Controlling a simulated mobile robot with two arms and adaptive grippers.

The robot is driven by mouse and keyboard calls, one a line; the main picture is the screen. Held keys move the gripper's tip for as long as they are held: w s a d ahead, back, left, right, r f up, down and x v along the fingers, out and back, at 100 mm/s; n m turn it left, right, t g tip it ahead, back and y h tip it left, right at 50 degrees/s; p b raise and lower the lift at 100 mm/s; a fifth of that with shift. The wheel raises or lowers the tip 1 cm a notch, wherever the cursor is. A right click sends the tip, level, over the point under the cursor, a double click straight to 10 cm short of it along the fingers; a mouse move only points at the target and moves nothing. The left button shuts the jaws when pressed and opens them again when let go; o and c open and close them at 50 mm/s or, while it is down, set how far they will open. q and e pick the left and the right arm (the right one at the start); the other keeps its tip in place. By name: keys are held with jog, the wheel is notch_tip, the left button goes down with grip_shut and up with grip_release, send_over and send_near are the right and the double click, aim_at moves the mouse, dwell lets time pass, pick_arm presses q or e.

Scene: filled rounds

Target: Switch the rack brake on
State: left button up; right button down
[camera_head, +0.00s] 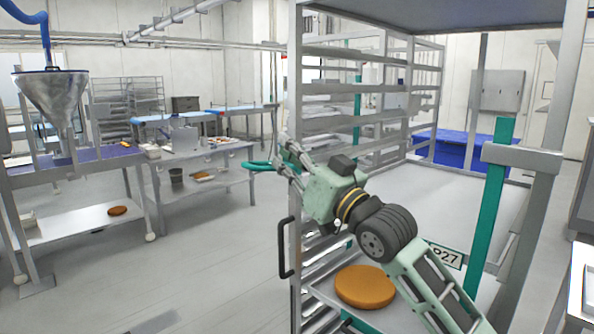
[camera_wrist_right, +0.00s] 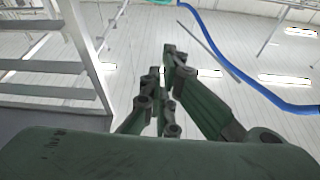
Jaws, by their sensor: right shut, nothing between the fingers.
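A tall metal rack (camera_head: 296,200) with several tray rails fills the right half of the head view. My right gripper (camera_head: 284,153) is shut and empty at the rack's left front upright. It also shows in the right wrist view (camera_wrist_right: 168,58), with nothing between its fingers. A green bar or loop (camera_head: 258,166) sticks out to the left just beside the fingertips; I cannot tell whether they touch. A black handle (camera_head: 283,248) is on the upright lower down. I cannot tell which part is the rack brake. My left gripper is not in view.
A round orange-brown item (camera_head: 365,287) lies on a low rack shelf under my right arm. A steel table (camera_head: 205,155) and a metal funnel (camera_head: 50,95) stand to the left. A blue bin (camera_head: 455,150) is behind. The floor (camera_head: 180,240) at front left is largely clear.

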jog(key=v, duration=0.3)
jog(key=shift+r+b, duration=0.1)
jog(key=shift+b, duration=0.2)
jog(key=shift+a, duration=0.1)
